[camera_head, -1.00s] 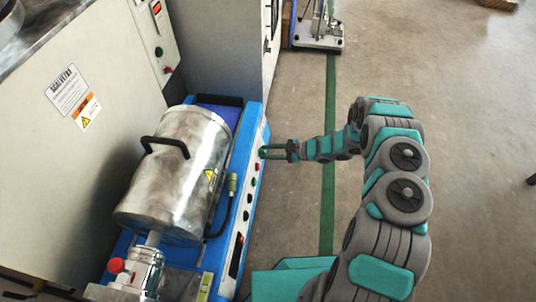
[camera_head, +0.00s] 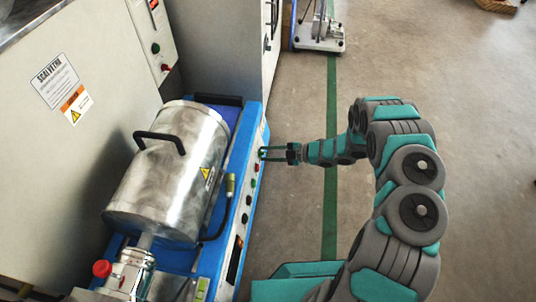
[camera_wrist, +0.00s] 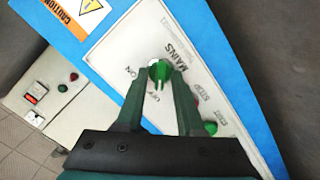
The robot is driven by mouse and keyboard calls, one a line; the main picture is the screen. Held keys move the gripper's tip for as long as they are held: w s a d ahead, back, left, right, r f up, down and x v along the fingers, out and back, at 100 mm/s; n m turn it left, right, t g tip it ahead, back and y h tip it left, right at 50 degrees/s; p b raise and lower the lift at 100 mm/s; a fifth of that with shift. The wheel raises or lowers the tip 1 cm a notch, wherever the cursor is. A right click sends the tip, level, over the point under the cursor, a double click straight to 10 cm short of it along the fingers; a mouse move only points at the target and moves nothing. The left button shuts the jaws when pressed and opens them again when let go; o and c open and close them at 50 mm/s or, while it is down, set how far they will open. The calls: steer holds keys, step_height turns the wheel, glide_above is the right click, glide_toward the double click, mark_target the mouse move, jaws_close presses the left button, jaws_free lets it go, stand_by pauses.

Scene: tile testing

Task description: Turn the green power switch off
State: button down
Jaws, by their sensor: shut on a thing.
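The green power switch (camera_wrist: 159,71) is a round knob on a white panel (camera_wrist: 112,58) marked MAINS, with ON and OFF printed beside it. My gripper (camera_wrist: 160,78) has its two dark green fingers on either side of the knob, shut on it. I cannot clearly tell which mark the knob points to. In the head view my gripper (camera_head: 264,153) reaches from the right to the far part of the blue machine's (camera_head: 257,108) side panel. The switch is too small there to make out clearly between the fingertips.
Another green button (camera_wrist: 210,128) sits close to the right finger, near STOP and START labels. A metal drum (camera_head: 170,175) with a black handle lies on the machine. A grey cabinet (camera_head: 222,45) stands behind. The floor (camera_head: 460,110) to the right is clear.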

stand_by(0.3)
steer(key=c, duration=0.9)
jaws_free()
steer(key=v, duration=0.7)
steer(key=shift+d, duration=0.35)
steer(key=shift+r, duration=0.1)
